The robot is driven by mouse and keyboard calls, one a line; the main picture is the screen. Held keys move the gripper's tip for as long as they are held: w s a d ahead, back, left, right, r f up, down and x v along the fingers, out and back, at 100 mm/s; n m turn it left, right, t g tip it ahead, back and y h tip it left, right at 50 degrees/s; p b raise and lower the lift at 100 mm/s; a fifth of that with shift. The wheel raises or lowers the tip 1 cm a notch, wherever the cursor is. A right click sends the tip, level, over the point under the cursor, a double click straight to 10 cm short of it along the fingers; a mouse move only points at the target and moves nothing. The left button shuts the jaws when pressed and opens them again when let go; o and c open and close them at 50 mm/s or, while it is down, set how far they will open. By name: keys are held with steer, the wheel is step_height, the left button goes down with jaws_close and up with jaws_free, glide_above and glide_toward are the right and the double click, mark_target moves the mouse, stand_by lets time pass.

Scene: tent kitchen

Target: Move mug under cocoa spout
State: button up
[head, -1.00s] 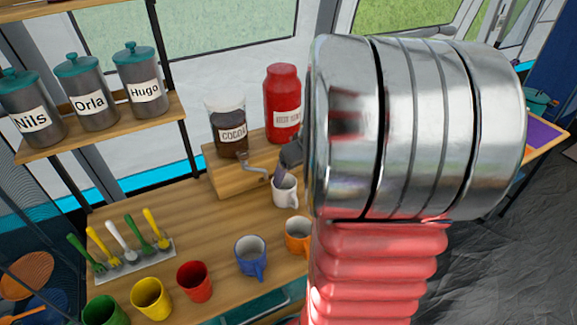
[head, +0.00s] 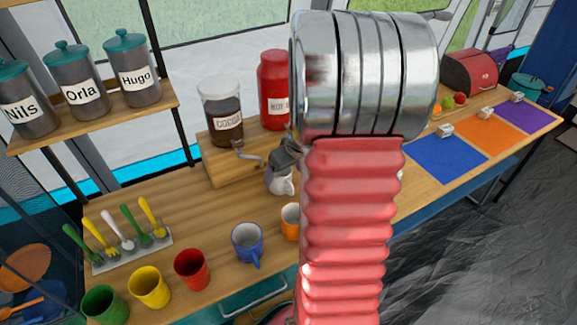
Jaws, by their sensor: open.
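The white mug (head: 287,184) stands upright on the wooden counter, partly covered by my gripper (head: 278,176). My gripper is open; one grey finger shows at the mug's left side, and the other is hidden. I cannot tell whether the finger touches the mug. The cocoa dispenser (head: 222,122), a clear jar of brown powder labelled COCOA, stands on a wooden block behind and to the left of the mug. A metal crank (head: 246,154) sticks out at its front; the spout itself is not clear to see.
A red jar (head: 273,88) stands beside the cocoa dispenser. A blue mug (head: 247,242) and a partly hidden orange mug (head: 290,220) stand in front. Red (head: 192,268), yellow (head: 149,287) and green (head: 104,305) cups and a utensil rack (head: 130,256) are at left. Clear counter lies left of the white mug.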

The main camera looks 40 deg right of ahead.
steer(key=shift+x, duration=2.6)
steer(key=shift+a, duration=0.1)
steer(key=c, duration=1.2)
